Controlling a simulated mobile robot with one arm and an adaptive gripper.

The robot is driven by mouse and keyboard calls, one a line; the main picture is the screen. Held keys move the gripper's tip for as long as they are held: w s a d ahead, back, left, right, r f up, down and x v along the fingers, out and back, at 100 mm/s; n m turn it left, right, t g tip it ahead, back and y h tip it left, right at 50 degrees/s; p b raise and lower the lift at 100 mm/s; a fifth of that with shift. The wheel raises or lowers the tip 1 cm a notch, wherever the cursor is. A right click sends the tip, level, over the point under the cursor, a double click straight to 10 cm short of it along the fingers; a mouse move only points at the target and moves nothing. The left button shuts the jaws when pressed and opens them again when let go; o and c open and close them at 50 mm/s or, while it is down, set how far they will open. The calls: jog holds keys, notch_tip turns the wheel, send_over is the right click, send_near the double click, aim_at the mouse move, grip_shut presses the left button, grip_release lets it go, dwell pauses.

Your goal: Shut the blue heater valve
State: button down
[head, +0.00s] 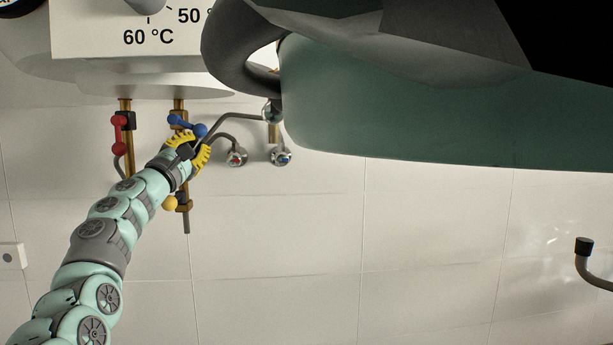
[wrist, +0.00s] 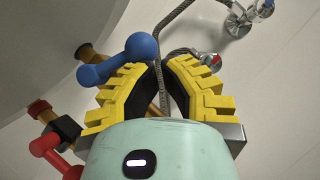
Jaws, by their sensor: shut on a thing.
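The blue heater valve handle (head: 199,128), with a round knob end, sits on a brass pipe under the white heater, sticking out across the pipe to the right. It also shows in the wrist view (wrist: 142,46), just outside the left yellow finger; whether they touch is unclear. My gripper (head: 199,147) is below the knob. In the wrist view my gripper (wrist: 161,63) has its fingertips close together, with a grey hose (wrist: 160,20) running through the narrow gap between them. The jaws look shut on this hose, not the handle. The fingers hide part of the valve.
A red valve handle (head: 117,134) stands on the pipe to the left. A yellow knob (head: 169,203) is below my gripper. Two wall taps (head: 237,156) (head: 281,156) are to the right. A large green hanging shape (head: 430,120) fills the upper right.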

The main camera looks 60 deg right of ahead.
jog(key=shift+s+d+r+n+t+y+b, duration=0.1)
jog(key=shift+s+d+r+n+t+b, duration=0.15)
jog(key=shift+n+t, duration=0.8)
jog(key=shift+s+d+r+n+t+y+b, duration=0.15)
jog(key=shift+r+n+t, duration=0.35)
jog(key=shift+n, duration=0.85)
jog(key=shift+s+d+r+n+t+y+b, duration=0.15)
jog(key=shift+s+d+n+t, duration=0.1)
jog(key=shift+n+t, duration=0.85)
jog(key=shift+a, duration=0.1)
